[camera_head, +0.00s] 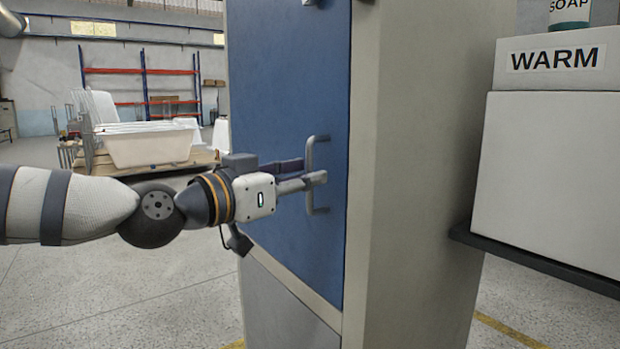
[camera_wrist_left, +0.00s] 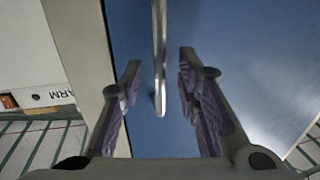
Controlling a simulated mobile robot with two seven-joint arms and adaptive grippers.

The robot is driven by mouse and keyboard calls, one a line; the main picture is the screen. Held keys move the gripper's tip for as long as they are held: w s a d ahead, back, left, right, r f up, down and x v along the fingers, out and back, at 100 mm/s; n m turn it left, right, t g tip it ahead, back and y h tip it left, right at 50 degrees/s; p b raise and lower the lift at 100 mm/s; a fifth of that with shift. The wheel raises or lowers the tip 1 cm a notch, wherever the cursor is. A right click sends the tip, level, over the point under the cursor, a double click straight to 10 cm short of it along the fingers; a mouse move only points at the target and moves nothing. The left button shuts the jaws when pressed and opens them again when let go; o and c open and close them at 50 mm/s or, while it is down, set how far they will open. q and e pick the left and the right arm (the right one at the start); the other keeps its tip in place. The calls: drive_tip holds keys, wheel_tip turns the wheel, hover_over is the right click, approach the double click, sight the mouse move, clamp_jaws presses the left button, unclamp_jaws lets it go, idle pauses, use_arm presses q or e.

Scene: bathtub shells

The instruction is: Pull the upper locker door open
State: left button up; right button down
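The blue upper locker door (camera_head: 285,110) looks closed in its beige frame. Its grey bar handle (camera_head: 311,175) stands upright near the door's right edge. My left gripper (camera_head: 312,172) is at the handle, pointing at the door. In the left wrist view the gripper (camera_wrist_left: 160,88) is open, with one finger on each side of the handle (camera_wrist_left: 160,60). Gaps show between the handle and both fingers. My right gripper is not in view.
A white box marked WARM (camera_head: 555,60) stands on a dark shelf (camera_head: 540,260) right of the locker (camera_head: 415,170). A grey lower panel (camera_head: 280,305) is below the door. White bathtubs (camera_head: 150,146) stand far back left. The floor in front at left is clear.

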use_arm(q)
drive_tip(key=shift+x, duration=1.05)
clamp_jaws()
